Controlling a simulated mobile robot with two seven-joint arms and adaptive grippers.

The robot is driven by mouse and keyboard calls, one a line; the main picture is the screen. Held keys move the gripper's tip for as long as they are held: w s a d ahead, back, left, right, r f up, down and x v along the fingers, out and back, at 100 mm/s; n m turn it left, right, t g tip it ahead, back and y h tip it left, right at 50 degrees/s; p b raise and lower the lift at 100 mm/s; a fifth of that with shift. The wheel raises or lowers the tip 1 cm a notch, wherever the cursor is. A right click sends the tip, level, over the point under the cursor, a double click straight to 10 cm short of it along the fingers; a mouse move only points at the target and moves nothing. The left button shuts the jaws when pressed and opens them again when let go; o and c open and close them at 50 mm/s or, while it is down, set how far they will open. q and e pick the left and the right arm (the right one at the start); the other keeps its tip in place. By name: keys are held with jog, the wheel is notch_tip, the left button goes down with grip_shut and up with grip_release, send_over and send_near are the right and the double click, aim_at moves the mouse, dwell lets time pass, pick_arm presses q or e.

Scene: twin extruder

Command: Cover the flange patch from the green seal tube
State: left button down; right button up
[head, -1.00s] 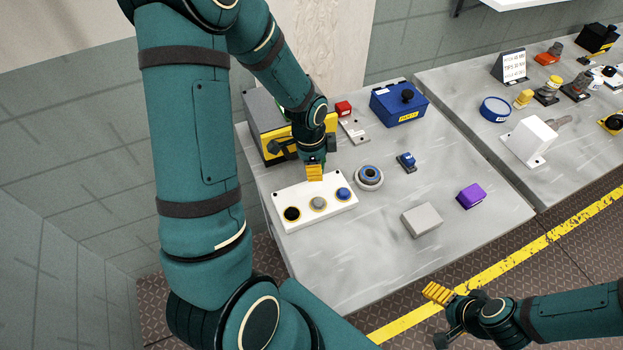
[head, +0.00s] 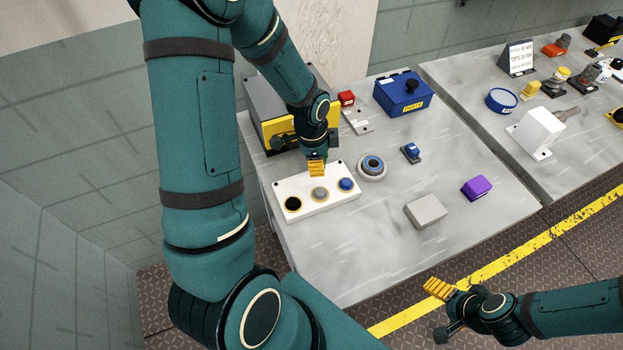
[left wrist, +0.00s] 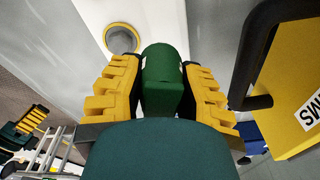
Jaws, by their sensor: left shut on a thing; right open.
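The green seal tube (left wrist: 163,80) is between the yellow fingers of my left gripper (left wrist: 158,88) in the left wrist view, and the gripper is shut on it. In the head view my left gripper (head: 317,168) is over the back edge of a white plate (head: 300,211); the tube cannot be made out there. The plate bears a black round (head: 293,204), a grey round (head: 320,194) and a blue round (head: 346,184). I cannot tell which is the flange patch. The grey round also shows in the left wrist view (left wrist: 121,40), ahead of the fingers. My right gripper (head: 438,290) is open, off the table's front.
A yellow-fronted grey machine (head: 283,130) stands close behind my left gripper. A grey-blue ring (head: 371,168), grey block (head: 426,211), purple block (head: 477,187) and blue box (head: 404,95) lie to the right. The table's front is clear.

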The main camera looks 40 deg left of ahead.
pick_arm(q)
jog(key=shift+f+b, duration=1.5)
jog(key=shift+f, duration=0.4)
jog(key=c, duration=0.7)
grip_release()
jog(key=shift+c, duration=1)
jog(key=shift+r, duration=0.25)
jog(key=shift+r+p, duration=0.35)
jog(key=shift+p, duration=0.15)
jog(key=shift+o, duration=0.2)
jog(key=shift+r, duration=0.25)
jog(key=c, duration=0.8)
grip_shut()
